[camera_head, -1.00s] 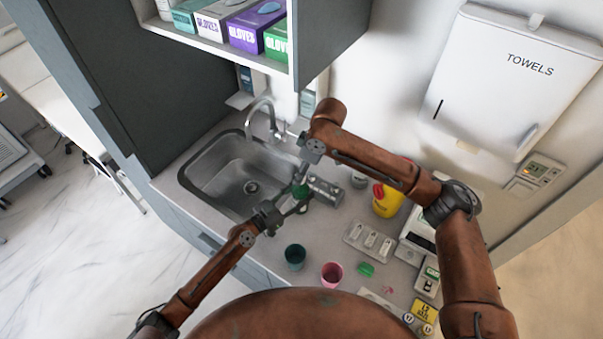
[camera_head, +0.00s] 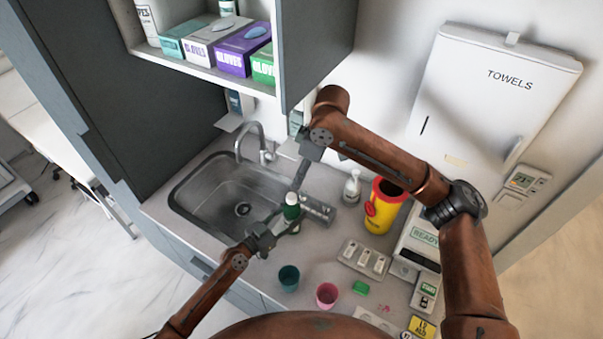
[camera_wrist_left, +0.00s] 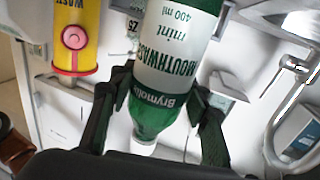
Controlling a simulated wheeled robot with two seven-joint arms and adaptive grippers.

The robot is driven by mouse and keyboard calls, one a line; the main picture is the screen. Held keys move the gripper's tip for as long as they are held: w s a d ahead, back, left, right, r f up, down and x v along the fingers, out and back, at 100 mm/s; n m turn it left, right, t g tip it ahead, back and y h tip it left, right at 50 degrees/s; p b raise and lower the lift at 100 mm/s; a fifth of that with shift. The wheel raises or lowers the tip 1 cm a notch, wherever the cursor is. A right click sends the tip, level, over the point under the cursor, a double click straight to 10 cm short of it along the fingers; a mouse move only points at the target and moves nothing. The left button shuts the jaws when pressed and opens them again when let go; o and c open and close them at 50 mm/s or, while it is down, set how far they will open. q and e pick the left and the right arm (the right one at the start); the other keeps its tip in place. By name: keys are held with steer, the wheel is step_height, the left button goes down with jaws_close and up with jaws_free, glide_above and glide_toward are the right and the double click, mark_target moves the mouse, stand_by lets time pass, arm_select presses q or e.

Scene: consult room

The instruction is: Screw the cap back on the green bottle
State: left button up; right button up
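The green bottle (camera_head: 291,212) has a white mouthwash label and stands roughly upright in the head view, beside the sink's right edge. My left gripper (camera_head: 277,226) is shut on it, with a finger on each side; the left wrist view shows the bottle (camera_wrist_left: 160,112) between the fingers (camera_wrist_left: 155,100). That view appears upside down. A white cap-like piece (camera_wrist_left: 143,148) shows at the bottle's neck end; I cannot tell whether it is seated. My right gripper (camera_head: 300,178) points down just above the bottle's top. Its fingertips are too small to read.
The sink (camera_head: 225,200) lies left of the bottle, with the faucet (camera_head: 250,140) behind. A yellow sharps container (camera_head: 382,210), a pump bottle (camera_head: 352,187) and a grey tray (camera_head: 363,258) are to the right. A teal cup (camera_head: 289,278) and pink cup (camera_head: 327,295) stand in front.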

arm_select(q)
steer(key=o, duration=0.5)
steer(key=shift+c, duration=0.2)
steer(key=v, duration=1.2)
